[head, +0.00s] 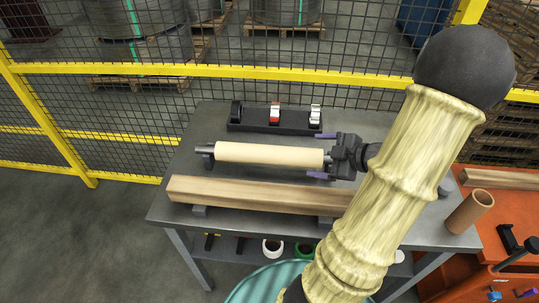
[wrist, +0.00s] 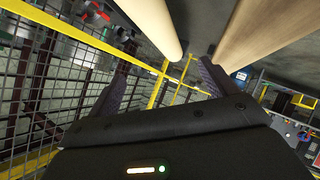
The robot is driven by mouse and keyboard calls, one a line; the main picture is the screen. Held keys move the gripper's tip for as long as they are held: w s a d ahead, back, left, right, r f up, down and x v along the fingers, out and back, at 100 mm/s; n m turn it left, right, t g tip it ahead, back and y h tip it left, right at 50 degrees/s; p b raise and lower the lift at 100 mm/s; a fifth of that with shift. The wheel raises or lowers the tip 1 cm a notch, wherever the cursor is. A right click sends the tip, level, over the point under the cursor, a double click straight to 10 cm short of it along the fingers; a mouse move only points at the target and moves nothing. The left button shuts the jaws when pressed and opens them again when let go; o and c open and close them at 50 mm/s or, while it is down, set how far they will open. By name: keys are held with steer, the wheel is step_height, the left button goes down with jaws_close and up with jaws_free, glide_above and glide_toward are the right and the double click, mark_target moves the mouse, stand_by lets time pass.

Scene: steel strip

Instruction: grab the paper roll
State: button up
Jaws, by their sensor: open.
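The paper roll (head: 268,153) is a long cream cylinder lying sideways on a dark spindle stand on the grey steel table (head: 170,190). It also shows in the wrist view (wrist: 150,20), near the top middle. My gripper (head: 320,156) is open at the roll's right end. One purple finger shows on the far side of the roll's line and one on the near side. The wrist view shows the fingers apart with the roll's end in the gap between their directions. I cannot tell the exact height of the fingers or any contact. My arm covers the table's right part.
A long wooden beam (head: 250,193) lies in front of the roll, close to the near finger. A black rack (head: 255,127) with several tape rolls stands behind. A yellow-railed mesh fence (head: 200,70) runs behind.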

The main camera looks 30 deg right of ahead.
mark_target(277, 154)
steer(key=shift+w+a, duration=0.1)
steer(key=x, duration=1.2)
steer(key=shift+w+a, duration=0.1)
steer(key=shift+f+x, duration=0.25)
steer(key=shift+x, duration=2.45)
steer(key=shift+s, duration=0.25)
steer(key=shift+c, duration=0.3)
steer(key=c, duration=1.8)
steer(key=shift+w+r, duration=0.1)
steer(key=shift+r, duration=0.05)
jaws_close()
